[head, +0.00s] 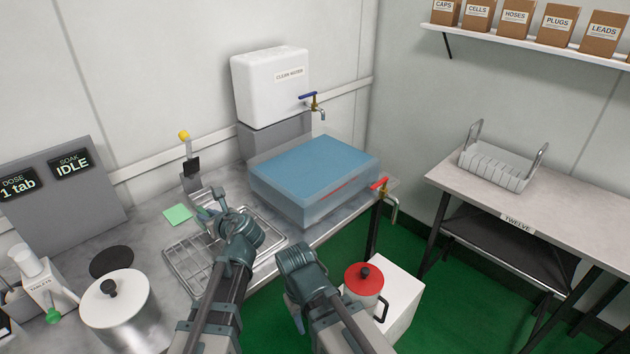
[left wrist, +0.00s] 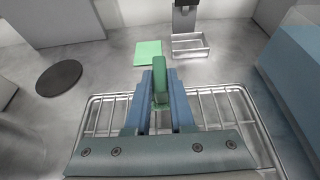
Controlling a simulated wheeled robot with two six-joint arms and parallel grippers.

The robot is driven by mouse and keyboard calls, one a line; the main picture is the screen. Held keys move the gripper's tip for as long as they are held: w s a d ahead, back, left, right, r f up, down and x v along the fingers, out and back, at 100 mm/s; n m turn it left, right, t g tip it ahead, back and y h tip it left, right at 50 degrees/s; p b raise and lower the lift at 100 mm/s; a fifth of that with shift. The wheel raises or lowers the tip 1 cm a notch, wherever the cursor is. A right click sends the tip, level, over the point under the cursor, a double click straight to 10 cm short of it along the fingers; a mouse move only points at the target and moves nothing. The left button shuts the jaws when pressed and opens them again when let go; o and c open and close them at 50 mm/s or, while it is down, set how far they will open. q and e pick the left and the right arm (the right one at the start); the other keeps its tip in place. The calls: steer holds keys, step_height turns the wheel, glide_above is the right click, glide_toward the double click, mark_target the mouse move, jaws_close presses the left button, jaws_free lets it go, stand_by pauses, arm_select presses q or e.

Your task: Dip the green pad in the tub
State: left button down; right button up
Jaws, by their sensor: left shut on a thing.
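My left gripper (head: 211,212) is shut on a narrow dark green thing, which I take for the green pad (left wrist: 160,80). Only its top and one edge show between the fingers in the left wrist view, above the wire rack (left wrist: 216,104). In the head view the gripper hides most of it. The clear tub (head: 277,206) is on the counter to the right, apart from the gripper, and holds blue liquid (head: 315,165). A flat light green square (head: 178,214) lies on the counter behind the gripper. My right gripper (head: 296,300) is low at front centre; its fingers are mostly hidden.
A red-handled tap (head: 380,184) is at the tub's right front. A white water tank (head: 270,88) stands behind the tub. A lidded steel pot (head: 127,312) is at front left. A red-lidded pot (head: 364,279) stands on a white block. A side table (head: 567,220) bears a slotted rack (head: 496,165).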

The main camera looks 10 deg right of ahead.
arm_select(q)
step_height(320, 180, up, 17)
steer(key=p, duration=1.7)
steer(key=shift+d, duration=0.1)
